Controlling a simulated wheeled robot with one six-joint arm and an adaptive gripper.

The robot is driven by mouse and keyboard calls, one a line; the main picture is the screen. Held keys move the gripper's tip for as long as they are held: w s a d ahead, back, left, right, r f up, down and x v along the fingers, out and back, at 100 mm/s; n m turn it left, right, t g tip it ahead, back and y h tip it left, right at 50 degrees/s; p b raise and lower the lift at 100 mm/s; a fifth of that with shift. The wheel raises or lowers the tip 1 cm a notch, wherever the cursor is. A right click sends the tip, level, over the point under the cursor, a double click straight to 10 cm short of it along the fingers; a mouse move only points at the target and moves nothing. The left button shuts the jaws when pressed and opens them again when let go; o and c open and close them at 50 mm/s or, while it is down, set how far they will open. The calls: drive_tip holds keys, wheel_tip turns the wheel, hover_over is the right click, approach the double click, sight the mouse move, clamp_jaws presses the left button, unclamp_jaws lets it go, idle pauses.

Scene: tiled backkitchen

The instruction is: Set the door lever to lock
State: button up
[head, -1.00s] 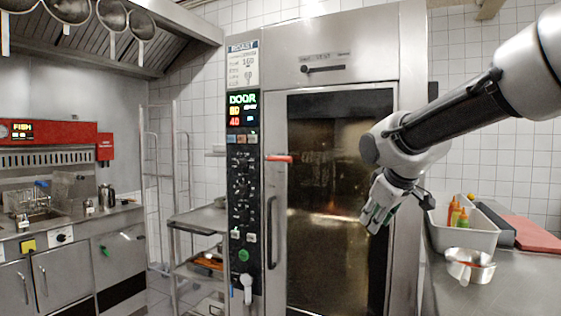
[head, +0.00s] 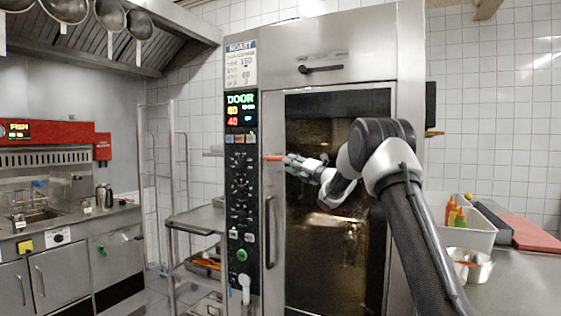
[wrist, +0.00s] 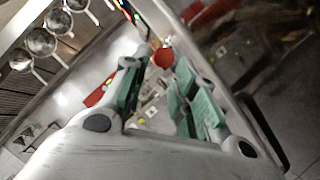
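The door lever (head: 274,158) is a red-orange handle at the left edge of the steel oven door. It points horizontally to the right in the head view. In the wrist view its round red end (wrist: 164,57) shows at the gap between my fingertips. My gripper (head: 290,160) is level with the lever, close to its right end. The green-padded fingers (wrist: 156,68) are apart, with no visible grip on the lever. Whether a finger touches it I cannot tell. The oven's control panel (head: 241,185) shows "DOOR" in green.
A vertical door handle (head: 270,232) is below the lever. A black latch handle (head: 321,69) is above the door glass. A rack (head: 196,220) stands left of the oven.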

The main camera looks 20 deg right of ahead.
sight(280, 159)
drive_tip(key=x, duration=0.7)
drive_tip(key=shift+s, duration=0.1)
clamp_jaws()
